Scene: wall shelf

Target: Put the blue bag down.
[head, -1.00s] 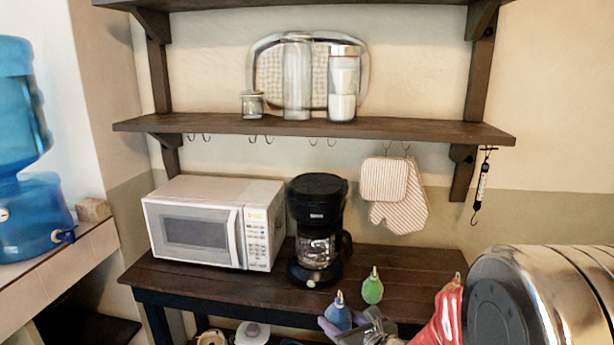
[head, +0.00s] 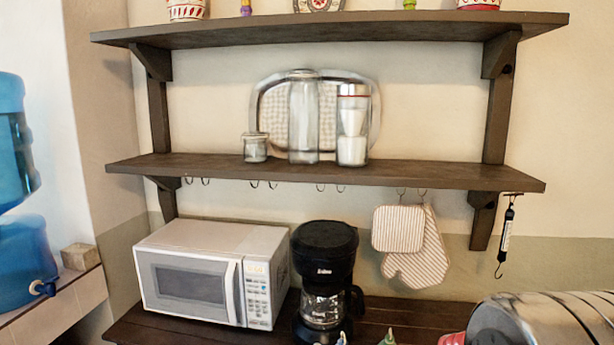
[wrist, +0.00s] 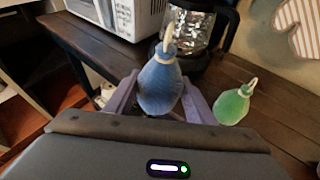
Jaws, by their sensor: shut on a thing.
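The blue bag (wrist: 160,88) is a small teardrop-shaped bag with a pale tied neck. It sits upright between the two purple fingers of my gripper (wrist: 161,100), which are shut on it. In the wrist view it appears over or at the front edge of the dark wooden table (wrist: 85,40); whether its base touches anything is hidden. A similar green bag (wrist: 233,104) stands on the table just right of my gripper. In the head view only the tips of the blue bag (head: 341,339) and green bag (head: 388,338) show at the bottom edge.
A white microwave (head: 212,274) and a black coffee maker (head: 325,280) stand at the table's back. A shiny metal cylinder (head: 545,322) is at lower right. The wall shelf (head: 330,172) holds jars; mitts (head: 412,245) hang below. Some tabletop left of the blue bag is bare.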

